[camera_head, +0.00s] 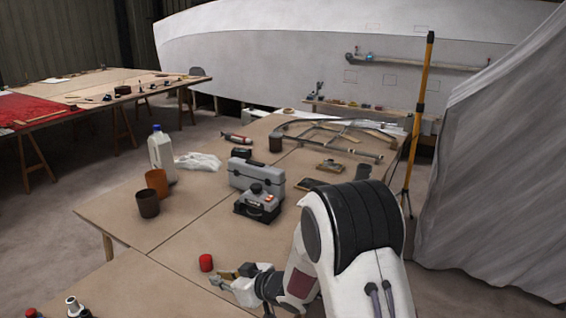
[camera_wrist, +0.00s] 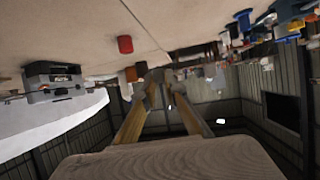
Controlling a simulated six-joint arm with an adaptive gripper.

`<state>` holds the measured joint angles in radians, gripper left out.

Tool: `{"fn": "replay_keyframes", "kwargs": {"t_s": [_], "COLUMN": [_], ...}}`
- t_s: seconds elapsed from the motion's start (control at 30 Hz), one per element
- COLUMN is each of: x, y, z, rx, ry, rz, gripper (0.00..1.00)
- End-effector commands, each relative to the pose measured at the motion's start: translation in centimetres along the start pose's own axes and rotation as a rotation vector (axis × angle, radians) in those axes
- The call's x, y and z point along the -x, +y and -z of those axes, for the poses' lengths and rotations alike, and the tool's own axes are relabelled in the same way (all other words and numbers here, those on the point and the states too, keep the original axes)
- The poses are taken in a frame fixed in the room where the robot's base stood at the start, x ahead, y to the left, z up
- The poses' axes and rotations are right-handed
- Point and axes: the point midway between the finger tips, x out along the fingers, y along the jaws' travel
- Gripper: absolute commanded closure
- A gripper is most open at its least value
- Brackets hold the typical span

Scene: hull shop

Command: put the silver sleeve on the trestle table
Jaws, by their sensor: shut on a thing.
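My gripper (camera_head: 222,279) is low over the near part of the central table, just right of a red cylinder. In the wrist view its two yellowish fingers converge on a small grey piece, which appears to be the silver sleeve (camera_wrist: 154,88). The fingers hide part of it, and its full shape is hard to make out. A wood-topped trestle table (camera_head: 150,84) with a red cloth stands at the far left. The central table (camera_head: 178,232) is a broad plywood surface; I cannot tell whether the sleeve touches it.
The red cylinder (camera_head: 206,263) stands close to my gripper. Behind are a grey toolbox (camera_head: 257,178), a dark cup (camera_head: 148,204), an orange cup (camera_head: 157,182) and a white jug (camera_head: 162,155). A yellow pole (camera_head: 420,110) and draped sheet (camera_head: 500,170) stand at right.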

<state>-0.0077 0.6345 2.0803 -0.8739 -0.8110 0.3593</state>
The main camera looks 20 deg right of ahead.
Motion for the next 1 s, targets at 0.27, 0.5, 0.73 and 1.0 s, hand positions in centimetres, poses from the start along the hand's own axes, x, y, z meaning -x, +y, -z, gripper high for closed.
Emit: {"fn": "replay_keyframes", "kwargs": {"t_s": [0.27,0.5,0.73,1.0], "x": [0.6,1.4,2.3,3.0], "y": [3.9,6.8,9.1,10.5], "z": [-1.1,-2.5,-4.0,-5.3], "rx": [-0.074,-0.134,-0.183,-0.214], "ry": [-0.001,-0.002,-0.002,-0.002], "rz": [-0.151,-0.272,-0.376,-0.442], "gripper": [1.0,1.0,1.0,1.0]}}
